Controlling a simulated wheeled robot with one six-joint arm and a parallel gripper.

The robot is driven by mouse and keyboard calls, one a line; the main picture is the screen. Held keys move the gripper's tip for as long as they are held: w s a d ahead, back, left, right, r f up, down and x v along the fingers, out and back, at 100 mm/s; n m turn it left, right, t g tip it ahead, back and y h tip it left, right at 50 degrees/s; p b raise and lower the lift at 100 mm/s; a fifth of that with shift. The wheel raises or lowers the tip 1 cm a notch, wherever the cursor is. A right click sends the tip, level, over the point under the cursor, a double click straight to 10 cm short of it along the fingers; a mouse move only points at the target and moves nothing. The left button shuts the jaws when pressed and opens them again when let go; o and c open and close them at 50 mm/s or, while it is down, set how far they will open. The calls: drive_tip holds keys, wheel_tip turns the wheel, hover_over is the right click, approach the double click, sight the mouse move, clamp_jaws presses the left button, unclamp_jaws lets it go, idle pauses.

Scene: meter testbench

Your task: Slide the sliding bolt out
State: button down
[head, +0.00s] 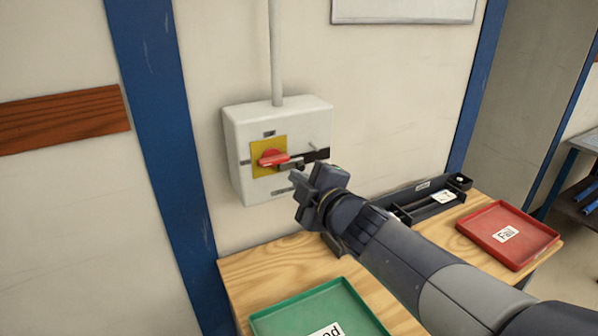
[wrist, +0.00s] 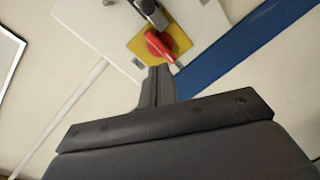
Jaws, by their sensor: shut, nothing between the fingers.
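A white switch box (head: 237,172) is fixed to the wall, with a red rotary handle (head: 274,158) on a yellow plate (head: 257,147). A dark sliding bolt (head: 318,155) with a small pin lies to the right of the handle; its left end is near the handle tip. My gripper (head: 297,182) is in front of the box's lower right part, its fingers together and empty. In the wrist view, the shut fingers (wrist: 159,72) point at the red handle (wrist: 158,45), and the dark bolt (wrist: 150,12) shows at the top edge. Whether the fingertips touch anything is unclear.
A wooden bench (head: 240,282) stands below, with a green tray (head: 290,318) in front, a red tray (head: 530,243) labelled Fail at right, and a dark organiser (head: 440,205) at the back. A grey conduit (head: 276,50) rises from the box beside a blue post (head: 160,110).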

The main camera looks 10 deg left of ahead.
sight(304, 159)
drive_tip(key=x, duration=0.6)
drive_tip(key=shift+w+d+f+p, duration=0.4)
drive_tip(key=shift+w+d+f, duration=0.05)
drive_tip(key=shift+w+d, duration=0.2)
drive_tip(key=shift+w+d+f+p, duration=0.4)
drive_tip(key=shift+w+d+f, duration=0.05)
drive_tip(key=shift+w+d, duration=0.2)
drive_tip(key=w+d+p, duration=0.2)
drive_tip(key=d, duration=0.1)
drive_tip(key=shift+w, duration=0.2)
